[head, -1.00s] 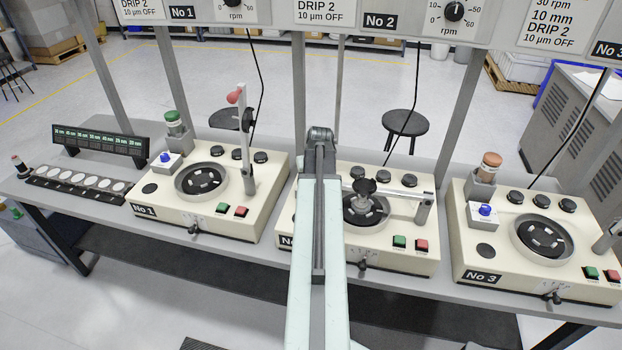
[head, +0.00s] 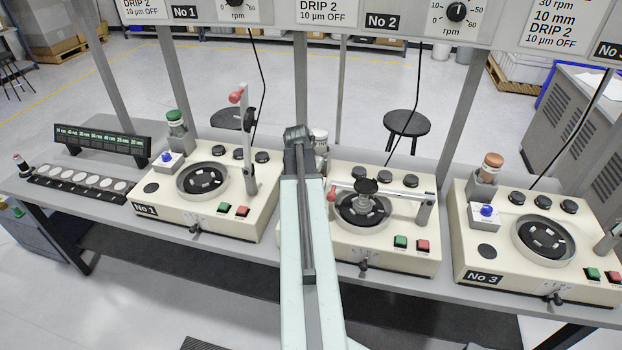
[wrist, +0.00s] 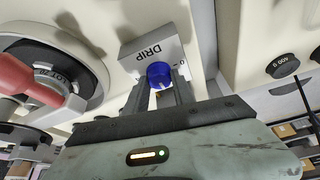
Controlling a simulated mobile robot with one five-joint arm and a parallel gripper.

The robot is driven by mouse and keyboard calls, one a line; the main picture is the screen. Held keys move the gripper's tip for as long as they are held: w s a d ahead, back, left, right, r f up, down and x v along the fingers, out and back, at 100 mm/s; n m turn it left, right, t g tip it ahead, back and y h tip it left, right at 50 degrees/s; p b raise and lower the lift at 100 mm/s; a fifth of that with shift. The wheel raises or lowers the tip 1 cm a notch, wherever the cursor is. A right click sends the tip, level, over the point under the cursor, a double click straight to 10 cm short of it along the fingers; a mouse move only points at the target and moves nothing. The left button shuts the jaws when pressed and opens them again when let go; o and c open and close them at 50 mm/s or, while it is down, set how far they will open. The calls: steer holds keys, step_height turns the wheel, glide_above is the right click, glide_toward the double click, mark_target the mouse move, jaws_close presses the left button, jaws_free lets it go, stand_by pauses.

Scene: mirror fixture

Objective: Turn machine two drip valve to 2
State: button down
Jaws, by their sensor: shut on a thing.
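Machine two (head: 400,262) is the middle cream machine in the head view, partly covered by my arm. Its drip valve is hidden behind my arm there. In the wrist view the valve shows as a blue round knob (wrist: 159,72) on a grey block (wrist: 150,50) marked DRIP. A "0" shows beside the knob on the right; the other marks are hidden or unreadable. My gripper (wrist: 161,88) is shut on the blue knob, with a finger on either side of it. In the head view the gripper itself is hidden by the arm.
Machine two's swing arm lies across its round plate (head: 345,222), and its red ball handle (head: 331,194) is close to my arm; it is large at the left of the wrist view (wrist: 25,82). Machine one (head: 190,218) stands left, machine three (head: 500,275) right.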

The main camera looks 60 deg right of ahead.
stand_by(0.5)
steer(key=c, duration=1.1)
jaws_free()
steer(key=shift+s+d, duration=0.1)
steer(key=shift+o, duration=0.2)
steer(key=shift+r, duration=0.1)
steer(key=p+v, duration=0.7)
steer(key=shift+r, duration=0.3)
